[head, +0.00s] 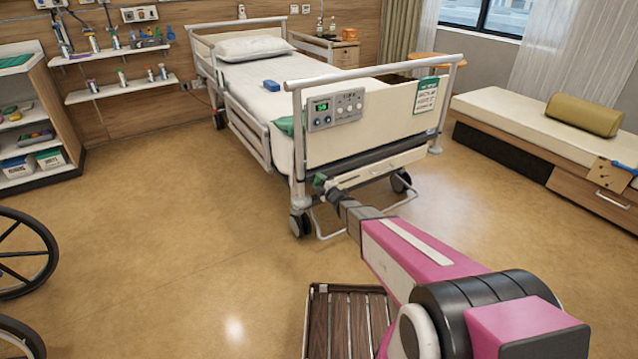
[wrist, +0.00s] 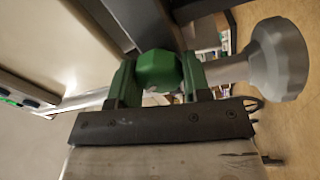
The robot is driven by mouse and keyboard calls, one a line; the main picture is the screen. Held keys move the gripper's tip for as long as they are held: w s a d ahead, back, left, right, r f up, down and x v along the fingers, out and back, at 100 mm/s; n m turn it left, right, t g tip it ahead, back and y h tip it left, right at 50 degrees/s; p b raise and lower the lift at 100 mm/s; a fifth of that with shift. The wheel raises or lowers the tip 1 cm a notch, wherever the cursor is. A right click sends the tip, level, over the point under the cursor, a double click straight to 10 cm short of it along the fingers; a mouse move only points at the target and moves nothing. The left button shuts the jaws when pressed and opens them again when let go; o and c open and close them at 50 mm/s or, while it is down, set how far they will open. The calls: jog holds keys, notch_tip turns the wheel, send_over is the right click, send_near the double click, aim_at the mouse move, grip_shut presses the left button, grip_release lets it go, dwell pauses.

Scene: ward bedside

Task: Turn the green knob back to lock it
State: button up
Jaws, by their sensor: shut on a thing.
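The green knob (wrist: 160,70) is faceted and sits between the two green fingers of my gripper (wrist: 158,84) in the wrist view. My gripper is shut on it, with a finger on each side. A larger pale grey knob-like part (wrist: 279,60) sticks out to the right on a grey stem. In the head view my gripper (head: 322,185) is at the lower left corner of the bed's foot end. There the green knob is too small to tell apart from my green fingers.
The hospital bed (head: 400,130) stands ahead, with a control panel (head: 336,109) on its footboard. A slatted wooden thing (head: 347,322) lies near my arm. A wheelchair wheel (head: 22,258) is at left, a bench (head: 510,112) at right. Floor at left centre is clear.

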jog(key=m, duration=0.6)
jog(key=shift+m+t+h, duration=0.3)
jog(key=shift+h, duration=0.1)
dwell(0.3)
jog(key=o, duration=0.9)
jog(key=v, duration=1.1)
jog(key=shift+w+d+r+m, duration=0.1)
jog(key=shift+m, duration=0.2)
